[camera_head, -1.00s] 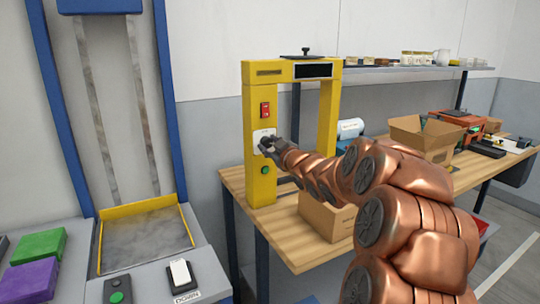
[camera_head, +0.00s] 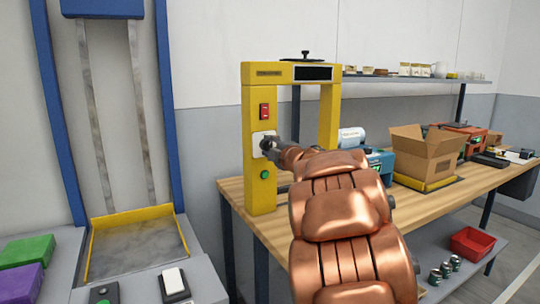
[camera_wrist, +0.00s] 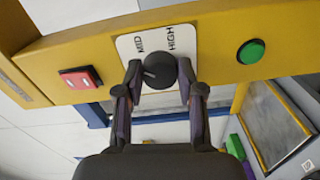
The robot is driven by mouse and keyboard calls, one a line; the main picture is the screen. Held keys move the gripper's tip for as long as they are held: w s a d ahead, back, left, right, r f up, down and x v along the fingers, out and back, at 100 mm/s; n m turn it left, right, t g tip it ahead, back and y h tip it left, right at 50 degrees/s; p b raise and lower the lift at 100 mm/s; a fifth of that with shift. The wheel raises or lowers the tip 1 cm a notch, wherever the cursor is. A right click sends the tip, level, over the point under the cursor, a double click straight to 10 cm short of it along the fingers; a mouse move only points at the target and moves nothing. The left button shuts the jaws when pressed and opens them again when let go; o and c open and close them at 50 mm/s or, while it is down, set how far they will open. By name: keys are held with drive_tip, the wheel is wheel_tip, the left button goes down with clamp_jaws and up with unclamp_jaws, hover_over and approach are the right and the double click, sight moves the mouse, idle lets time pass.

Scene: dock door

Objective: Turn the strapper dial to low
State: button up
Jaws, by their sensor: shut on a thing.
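The strapper (camera_head: 262,185) is a yellow frame on the workbench. Its dark round dial (camera_wrist: 159,71) sits on a white plate (camera_head: 259,151) on the left post. In the wrist view the plate reads MID and HIGH; no LOW label is visible, and the plate's lower part is hidden behind the dial and my fingers. My gripper (camera_wrist: 158,82) is shut on the dial, one finger at each side. In the head view my gripper (camera_head: 268,144) reaches the plate from the right and hides most of the dial. I cannot tell exactly which mark the dial points at.
A red switch (camera_head: 264,111) is above the dial plate and a green button (camera_head: 264,174) below it. An open cardboard box (camera_head: 425,155) and a blue machine (camera_head: 380,167) stand on the bench (camera_head: 235,192) to the right. A blue-framed lift bay stands at left.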

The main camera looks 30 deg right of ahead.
drive_tip(key=n+b, duration=0.2)
drive_tip(key=n, duration=0.1)
drive_tip(key=n+b, duration=0.1)
drive_tip(key=n, duration=0.1)
drive_tip(key=shift+d+f+n+b, duration=0.1)
drive_tip(key=shift+f+n+b, duration=0.1)
drive_tip(key=shift+n+b, duration=0.2)
drive_tip(key=shift+r+n+b, duration=0.15)
drive_tip(key=shift+n+b, duration=0.3)
drive_tip(key=shift+n, duration=0.35)
drive_tip(key=o, duration=1.1)
drive_tip(key=shift+r, duration=0.1)
drive_tip(key=shift+o, duration=0.2)
drive_tip(key=s+a, duration=0.1)
drive_tip(key=s, duration=1.1)
drive_tip(key=shift+a, duration=0.15)
